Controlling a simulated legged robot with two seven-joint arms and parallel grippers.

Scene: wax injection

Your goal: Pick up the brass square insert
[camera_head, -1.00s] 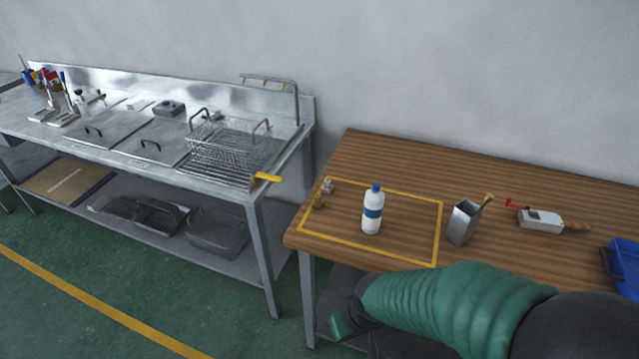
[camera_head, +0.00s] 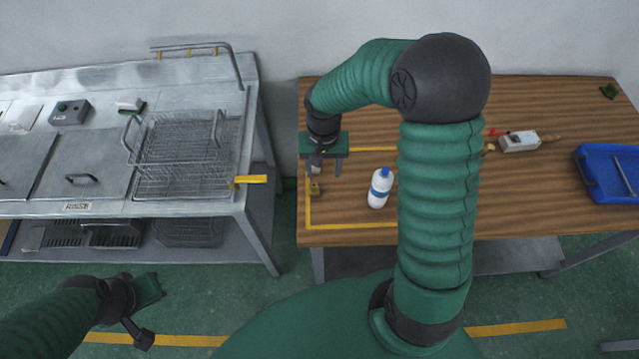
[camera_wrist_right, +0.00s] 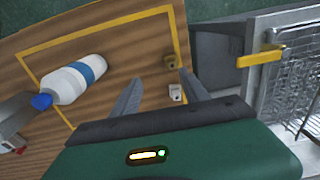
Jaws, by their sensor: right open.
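The small brass insert (camera_head: 315,188) sits on the wooden table inside the yellow outline, near its left side. It also shows in the right wrist view (camera_wrist_right: 170,62), just beyond the fingertips. A small silver-grey piece (camera_wrist_right: 175,92) stands beside it and appears between the fingers in that view. My right gripper (camera_head: 324,167) is open and empty, pointing down over the table's left end, slightly behind the brass insert in the head view. My left gripper (camera_head: 140,298) is low at the lower left, over the floor and away from the table; its jaw opening is unclear.
A white bottle (camera_head: 380,188) with a blue cap stands right of the inserts. A wire basket (camera_head: 180,138) sits on the steel counter (camera_head: 200,206) left of a gap.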

